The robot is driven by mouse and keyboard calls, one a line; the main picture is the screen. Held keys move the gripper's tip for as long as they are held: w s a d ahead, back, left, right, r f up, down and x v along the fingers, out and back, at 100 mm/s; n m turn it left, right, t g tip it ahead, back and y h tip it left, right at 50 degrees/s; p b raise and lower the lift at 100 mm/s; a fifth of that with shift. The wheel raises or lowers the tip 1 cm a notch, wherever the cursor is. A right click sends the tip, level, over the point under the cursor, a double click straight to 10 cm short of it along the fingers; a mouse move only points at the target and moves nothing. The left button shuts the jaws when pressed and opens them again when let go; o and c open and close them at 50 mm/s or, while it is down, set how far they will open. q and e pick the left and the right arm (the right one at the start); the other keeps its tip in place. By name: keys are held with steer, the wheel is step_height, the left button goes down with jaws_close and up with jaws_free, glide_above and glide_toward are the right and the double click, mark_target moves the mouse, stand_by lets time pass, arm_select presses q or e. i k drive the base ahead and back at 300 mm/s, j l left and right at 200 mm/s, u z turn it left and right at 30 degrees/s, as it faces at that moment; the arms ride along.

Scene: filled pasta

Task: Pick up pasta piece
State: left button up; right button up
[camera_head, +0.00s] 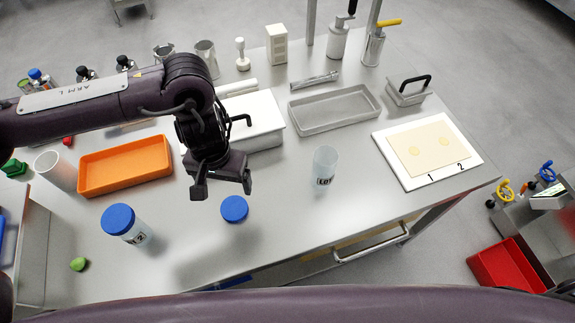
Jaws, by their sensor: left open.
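My left gripper (221,190) is open and empty, pointing down over the steel table. A blue round lid (234,209) lies on the table just below and right of its fingers. The pasta sheet (427,148) lies on a white board (400,178) at the right, marked 1 and 2, with two small pale round spots of filling (416,155) on it. The left gripper is well to the left of this board. No separate pasta piece can be made out. My right gripper is not in view.
A blue-capped jar (122,222) stands front left, an open clear jar (325,167) mid-table. An orange tray (126,166), a white box (262,125) and an empty grey tray (335,109) lie behind. A handled metal press (408,91) stands back right. The front middle is clear.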

mark_target(78, 264)
steer(key=k+l, duration=0.2)
steer(key=k, duration=0.3)
steer(key=k+l, duration=0.2)
steer(key=k, duration=0.25)
